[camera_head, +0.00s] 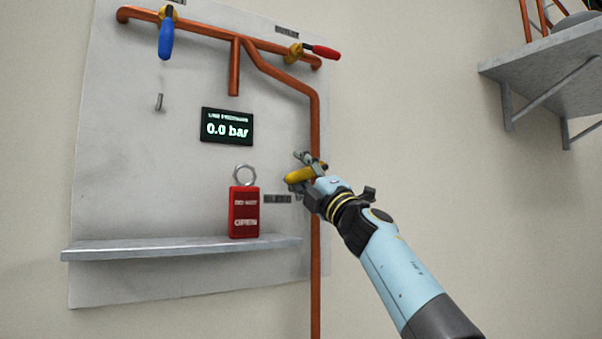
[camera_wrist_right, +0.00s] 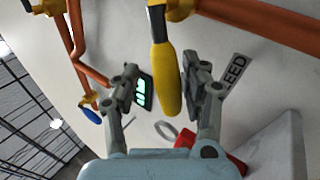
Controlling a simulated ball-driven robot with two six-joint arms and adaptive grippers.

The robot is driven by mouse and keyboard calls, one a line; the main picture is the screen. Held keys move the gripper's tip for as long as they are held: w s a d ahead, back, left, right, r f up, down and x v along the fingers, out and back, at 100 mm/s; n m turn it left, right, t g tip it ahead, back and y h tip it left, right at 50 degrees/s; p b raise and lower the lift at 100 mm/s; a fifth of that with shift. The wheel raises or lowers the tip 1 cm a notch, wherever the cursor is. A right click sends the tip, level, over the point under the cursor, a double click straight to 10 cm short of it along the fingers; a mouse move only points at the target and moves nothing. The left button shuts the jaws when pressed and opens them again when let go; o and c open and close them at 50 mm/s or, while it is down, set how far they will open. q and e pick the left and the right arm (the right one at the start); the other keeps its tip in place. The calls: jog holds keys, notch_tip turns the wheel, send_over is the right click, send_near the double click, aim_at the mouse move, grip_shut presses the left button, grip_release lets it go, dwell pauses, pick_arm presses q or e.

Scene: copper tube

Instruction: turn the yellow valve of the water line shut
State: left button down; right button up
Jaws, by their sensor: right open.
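The yellow valve handle (camera_head: 300,175) sits on the vertical copper pipe (camera_head: 315,120), beside a label. It lies roughly crosswise to the pipe, its free end pointing left and slightly down. My right gripper (camera_head: 304,172) is open at the handle. In the right wrist view the yellow handle (camera_wrist_right: 166,75) lies between the two open fingers (camera_wrist_right: 163,80). A gap shows on its left side, and the right finger is close to it; I cannot tell if they touch. My left gripper is not in view.
A blue-handled valve (camera_head: 166,38) and red-handled valve (camera_head: 318,51) sit on the upper pipe. A display (camera_head: 227,126) reads 0.0 bar. A red tag (camera_head: 244,212) with a ring stands on the shelf (camera_head: 150,250). An empty hook (camera_head: 159,102) is on the panel.

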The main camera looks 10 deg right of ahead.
jog(key=v, duration=1.2)
jog(key=shift+d, duration=0.1)
